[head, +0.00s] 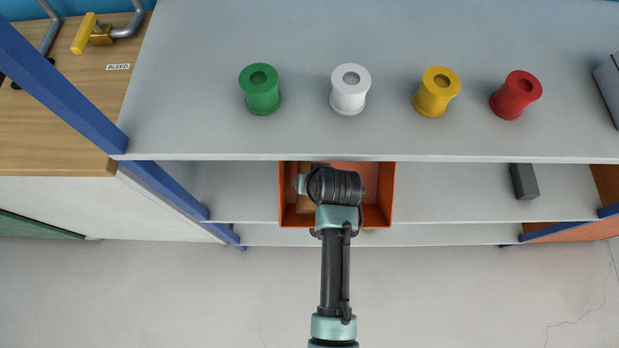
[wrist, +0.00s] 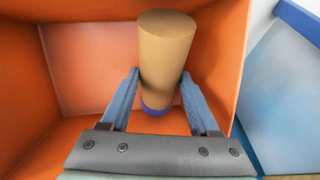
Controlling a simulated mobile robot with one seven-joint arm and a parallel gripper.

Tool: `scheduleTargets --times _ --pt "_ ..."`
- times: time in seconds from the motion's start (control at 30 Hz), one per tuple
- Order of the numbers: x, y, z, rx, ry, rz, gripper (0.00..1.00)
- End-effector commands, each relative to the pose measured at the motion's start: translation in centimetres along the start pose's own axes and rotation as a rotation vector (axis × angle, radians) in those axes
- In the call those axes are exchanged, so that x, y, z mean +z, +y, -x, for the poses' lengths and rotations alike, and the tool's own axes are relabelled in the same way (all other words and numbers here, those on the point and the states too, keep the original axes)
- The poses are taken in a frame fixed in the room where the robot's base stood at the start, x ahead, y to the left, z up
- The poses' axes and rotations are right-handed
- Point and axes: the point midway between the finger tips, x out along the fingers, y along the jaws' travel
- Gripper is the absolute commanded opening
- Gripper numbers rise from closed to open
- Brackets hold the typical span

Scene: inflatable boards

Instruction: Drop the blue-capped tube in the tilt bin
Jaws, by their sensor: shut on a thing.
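The tube (wrist: 166,50) is a tan cylinder with a blue cap (wrist: 157,109) at its lower end in the wrist view. My gripper (wrist: 160,82) is shut on it, one finger on each side. The orange tilt bin (wrist: 85,60) surrounds the tube on the left, back and right in the wrist view. In the head view the bin (head: 378,208) sits on the shelf below the top one, and my wrist covers much of its opening. The head view mostly hides the tube and fingers. I cannot tell whether the tube touches the bin.
Green (head: 262,98), white (head: 348,100), yellow (head: 432,104) and red (head: 511,104) spools stand on the top shelf (head: 210,135), whose front edge is just behind my wrist. A dark block (head: 523,182) is on the lower shelf at right. Blue posts (head: 60,85) stand at left.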

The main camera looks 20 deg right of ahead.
Motion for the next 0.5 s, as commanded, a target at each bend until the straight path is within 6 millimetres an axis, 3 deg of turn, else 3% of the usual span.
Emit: scheduleTargets --times 0.17,0.2,0.33,0.5 --pt "0.06 0.05 -0.20 0.000 0.001 0.000 0.00" --pt "0.12 0.06 -0.22 0.000 0.000 0.000 0.69" --pt "0.11 0.05 -0.22 0.000 0.000 0.000 0.92" --pt "0.11 0.05 -0.21 0.000 0.000 0.000 0.92"
